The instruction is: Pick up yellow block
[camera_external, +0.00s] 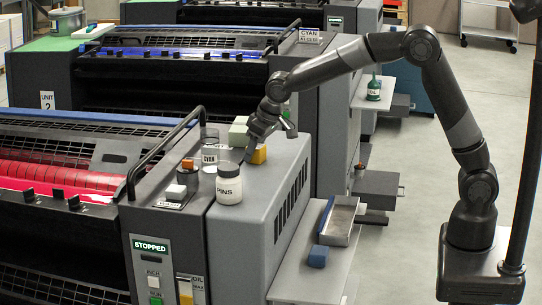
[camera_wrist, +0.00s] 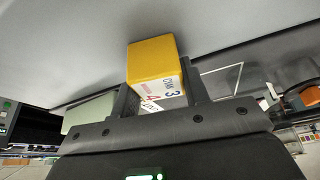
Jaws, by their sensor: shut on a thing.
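The yellow block (camera_external: 259,155) is at the grey cabinet top, partly hidden by my gripper in the external view. In the wrist view the yellow block (camera_wrist: 153,62) sits between the two fingers of my gripper (camera_wrist: 158,92), with a finger on each side. Its side face is white with printed letters and numbers. My gripper (camera_external: 262,140) is shut on the block, pointing down. I cannot tell whether the block touches the surface or is slightly above it.
A white jar marked PINS (camera_external: 229,184) stands close in front of the block. A pale green box (camera_external: 239,131) is just behind, and a jar marked CYAN (camera_external: 210,156) is to the left. A raised rail (camera_external: 165,150) borders the left. The cabinet's front top (camera_external: 255,205) is clear.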

